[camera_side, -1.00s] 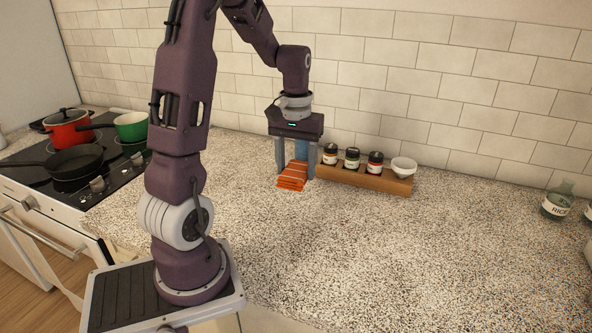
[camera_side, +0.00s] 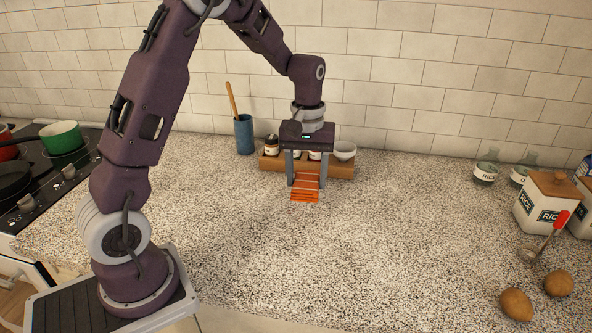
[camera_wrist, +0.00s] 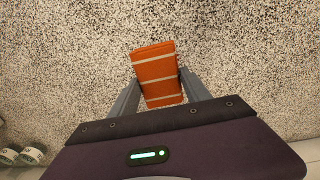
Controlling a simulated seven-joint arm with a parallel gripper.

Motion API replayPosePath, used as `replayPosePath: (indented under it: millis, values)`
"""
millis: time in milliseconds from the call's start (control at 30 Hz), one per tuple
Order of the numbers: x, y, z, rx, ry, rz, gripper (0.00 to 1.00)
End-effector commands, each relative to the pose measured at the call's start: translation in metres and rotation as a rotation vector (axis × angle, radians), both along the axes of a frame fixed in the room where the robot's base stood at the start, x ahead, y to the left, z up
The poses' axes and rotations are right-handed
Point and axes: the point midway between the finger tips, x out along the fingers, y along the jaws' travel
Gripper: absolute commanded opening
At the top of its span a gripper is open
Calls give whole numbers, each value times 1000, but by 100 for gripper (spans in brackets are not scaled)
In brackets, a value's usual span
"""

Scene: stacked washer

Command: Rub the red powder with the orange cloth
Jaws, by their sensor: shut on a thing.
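The folded orange cloth (camera_side: 305,195) with pale stripes is between the fingers of my gripper (camera_side: 306,183), in front of the wooden spice rack. My gripper points down and is shut on the cloth. In the wrist view the cloth (camera_wrist: 155,72) sticks out past the fingertips, over bare speckled counter. The cloth is at or just above the counter; I cannot tell whether it touches. I see no red powder in either view; the cloth and gripper could hide some of the counter.
Bottles, a rice canister (camera_side: 543,205) and brown round items (camera_side: 516,303) are at right. The stove (camera_side: 45,185) is left. The middle counter (camera_side: 400,235) is clear.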

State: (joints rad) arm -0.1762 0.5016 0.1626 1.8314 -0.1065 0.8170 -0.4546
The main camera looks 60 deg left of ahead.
Motion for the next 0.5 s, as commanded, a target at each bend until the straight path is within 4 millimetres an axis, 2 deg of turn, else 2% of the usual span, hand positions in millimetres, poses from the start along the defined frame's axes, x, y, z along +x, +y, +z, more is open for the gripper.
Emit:
replayPosePath:
  millis: [500]
  values:
    - [-1, 0, -45, -1, 2, 0, 23]
